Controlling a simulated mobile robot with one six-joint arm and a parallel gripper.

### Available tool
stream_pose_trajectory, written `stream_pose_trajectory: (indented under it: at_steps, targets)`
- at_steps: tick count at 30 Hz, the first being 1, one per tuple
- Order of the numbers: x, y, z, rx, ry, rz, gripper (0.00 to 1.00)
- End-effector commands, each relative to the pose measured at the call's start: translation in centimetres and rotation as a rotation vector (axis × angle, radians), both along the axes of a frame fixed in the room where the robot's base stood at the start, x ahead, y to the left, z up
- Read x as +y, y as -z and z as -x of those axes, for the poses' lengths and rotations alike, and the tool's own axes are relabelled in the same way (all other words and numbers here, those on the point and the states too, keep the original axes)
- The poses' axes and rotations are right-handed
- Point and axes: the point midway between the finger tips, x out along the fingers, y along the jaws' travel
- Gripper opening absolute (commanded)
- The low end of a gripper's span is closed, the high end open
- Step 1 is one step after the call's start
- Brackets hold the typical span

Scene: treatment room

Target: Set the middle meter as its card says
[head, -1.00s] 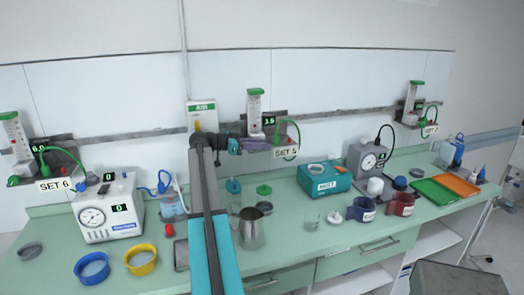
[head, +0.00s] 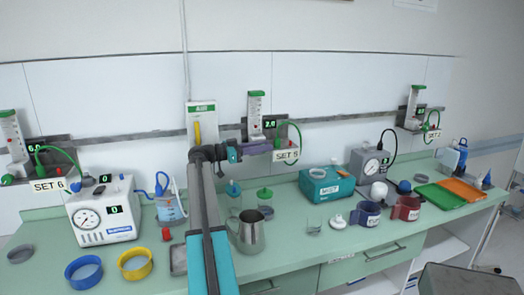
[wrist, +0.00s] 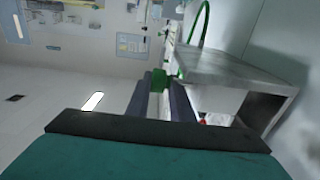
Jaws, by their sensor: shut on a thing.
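The middle meter (head: 256,112) is a clear flow tube with a green cap on the wall rail. Its small display (head: 269,124) seems to read 2.0, though the digits are tiny. Its card (head: 286,156) reads SET 5 and hangs just right of my gripper. My gripper (head: 263,147) is at the underside of this meter. In the wrist view, my dark fingers (wrist: 165,103) are shut on a green knob (wrist: 158,80) in front of the grey meter bracket (wrist: 235,68). The knob is hidden in the head view.
A left meter (head: 14,140) has a SET 6 card, and a right meter (head: 414,107) has a SET 2 card. A green hose (head: 298,137) loops beside the middle meter. Below stand a steel jug (head: 250,233), a teal box (head: 326,184) and a white pump unit (head: 103,212).

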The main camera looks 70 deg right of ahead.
Motion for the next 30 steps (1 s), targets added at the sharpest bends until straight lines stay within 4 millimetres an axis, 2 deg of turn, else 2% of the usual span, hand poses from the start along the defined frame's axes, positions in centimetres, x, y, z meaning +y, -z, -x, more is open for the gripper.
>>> stream_pose_trajectory:
  at_steps: [1,5,6,8,20,30]
  targets:
    - [0.4,0.5,0.4,-0.005,0.015,-0.009,0.00]
    - [0.4,0.5,0.4,-0.005,0.015,-0.009,0.00]
    - [0.4,0.5,0.4,-0.005,0.015,-0.009,0.24]
    - [0.3,0.5,0.4,-0.005,0.014,-0.009,0.34]
    - [0.4,0.2,0.0,-0.003,0.009,-0.004,0.34]
    - [2.5,0.5,-2.7,-0.003,0.007,-0.005,0.34]
